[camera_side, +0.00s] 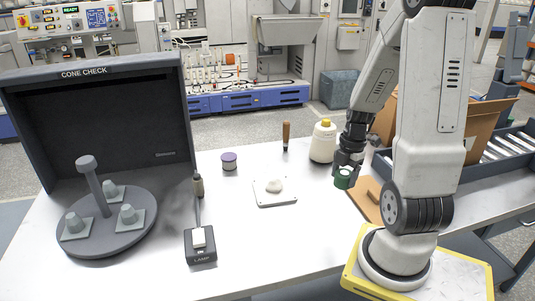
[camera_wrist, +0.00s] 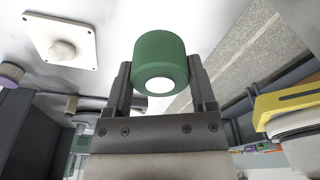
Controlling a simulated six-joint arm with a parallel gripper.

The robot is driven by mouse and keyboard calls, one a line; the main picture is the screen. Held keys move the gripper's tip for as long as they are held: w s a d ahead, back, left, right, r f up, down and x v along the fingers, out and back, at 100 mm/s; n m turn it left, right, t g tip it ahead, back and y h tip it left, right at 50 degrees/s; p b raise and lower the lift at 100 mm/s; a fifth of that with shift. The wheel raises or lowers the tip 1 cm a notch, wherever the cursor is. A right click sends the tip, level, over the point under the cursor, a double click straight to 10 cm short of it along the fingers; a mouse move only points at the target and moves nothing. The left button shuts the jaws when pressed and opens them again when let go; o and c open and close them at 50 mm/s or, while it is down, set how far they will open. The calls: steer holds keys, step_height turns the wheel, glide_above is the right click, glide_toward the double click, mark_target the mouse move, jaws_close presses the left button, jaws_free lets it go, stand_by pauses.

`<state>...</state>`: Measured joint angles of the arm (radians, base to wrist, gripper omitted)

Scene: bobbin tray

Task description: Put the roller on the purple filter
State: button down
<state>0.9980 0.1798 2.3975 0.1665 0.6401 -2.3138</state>
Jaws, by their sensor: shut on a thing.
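The roller (camera_side: 343,179) is a short green cylinder with a pale end. My gripper (camera_side: 345,172) is shut on it and holds it up at the right side of the white table, apart from the purple filter. In the wrist view the roller (camera_wrist: 160,60) sits between the two fingers of my gripper (camera_wrist: 160,72), its pale end facing the camera. The purple filter (camera_side: 229,161) is a short upright cylinder with a purple top, left of the middle of the table. It shows partly at the left edge of the wrist view (camera_wrist: 10,73). Nothing rests on it.
A white plate (camera_side: 265,199) with a pale lump lies between the filter and my gripper. A wooden-handled tool (camera_side: 286,137) and a yellow-capped bottle (camera_side: 322,146) stand behind. A lamp box (camera_side: 200,252) and the dark cone check booth (camera_side: 95,120) are left. Front middle is clear.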

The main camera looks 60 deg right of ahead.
stand_by(0.5)
steer(key=shift+w+d+r+m, duration=0.1)
steer(key=shift+w+d+m, duration=0.2)
steer(key=shift+w, duration=0.15)
steer(key=w+r+m+h, duration=0.1)
steer(key=w+r+m, duration=0.1)
steer(key=w+m, duration=0.6)
steer(key=w+r+m, duration=0.3)
steer(key=w+m, duration=0.6)
steer(key=w, duration=1.2)
steer(key=shift+w+t+h, duration=0.3)
steer(key=shift+h, duration=0.1)
steer(key=shift+w+d, duration=0.1)
steer(key=shift+d, duration=0.05)
glide_above(229, 157)
steer(key=shift+d+f, duration=0.1)
steer(key=shift+f, duration=4.45)
